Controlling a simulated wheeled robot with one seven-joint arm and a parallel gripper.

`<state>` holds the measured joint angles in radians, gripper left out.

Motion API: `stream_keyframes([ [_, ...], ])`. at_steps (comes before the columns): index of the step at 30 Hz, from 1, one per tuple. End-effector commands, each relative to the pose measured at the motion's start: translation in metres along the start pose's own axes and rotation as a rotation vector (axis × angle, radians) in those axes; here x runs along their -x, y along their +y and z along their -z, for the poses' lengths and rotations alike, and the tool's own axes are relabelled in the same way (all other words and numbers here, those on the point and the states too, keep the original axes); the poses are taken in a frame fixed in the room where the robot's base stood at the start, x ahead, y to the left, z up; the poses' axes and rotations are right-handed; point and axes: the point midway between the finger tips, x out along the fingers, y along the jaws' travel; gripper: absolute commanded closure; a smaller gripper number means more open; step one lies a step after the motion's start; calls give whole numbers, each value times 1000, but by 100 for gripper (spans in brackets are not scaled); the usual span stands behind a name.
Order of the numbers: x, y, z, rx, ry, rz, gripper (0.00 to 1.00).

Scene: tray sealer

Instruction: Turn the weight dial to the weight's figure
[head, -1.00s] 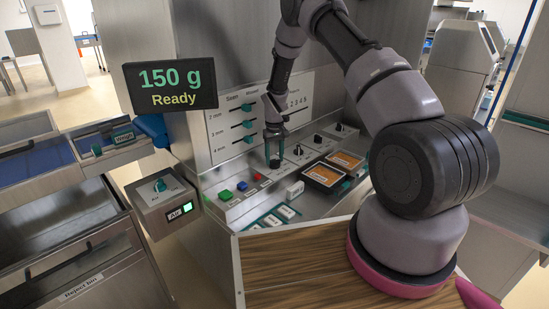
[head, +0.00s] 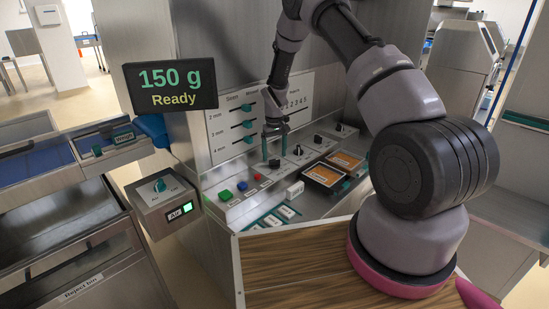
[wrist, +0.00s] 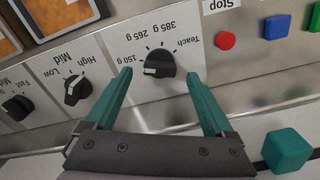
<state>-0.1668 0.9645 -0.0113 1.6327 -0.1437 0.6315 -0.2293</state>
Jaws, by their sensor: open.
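The weight dial (wrist: 158,64) is a black knob on a pale label plate marked 150 g, 265 g, 385 g and Teach, which reads upside down in the wrist view. Its white pointer mark faces left, towards 150 g. In the head view the dial (head: 274,163) is small, below my gripper (head: 275,150). My gripper (wrist: 157,74) is open, one teal finger on each side of the dial, with gaps showing. The display (head: 170,86) reads "150 g Ready".
Two more black dials, one marked High, Mid, Low (wrist: 76,90), sit to the left in the wrist view. Orange-framed panels (head: 326,174) are beside the dials.

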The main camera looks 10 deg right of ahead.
Motion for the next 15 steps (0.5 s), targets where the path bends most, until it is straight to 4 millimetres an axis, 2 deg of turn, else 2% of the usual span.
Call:
stream_keyframes([
  [3,27,0,1,0,4,-1,12],
  [9,65,0,0,0,1,0,12],
  [15,84,0,0,1,-1,0,12],
])
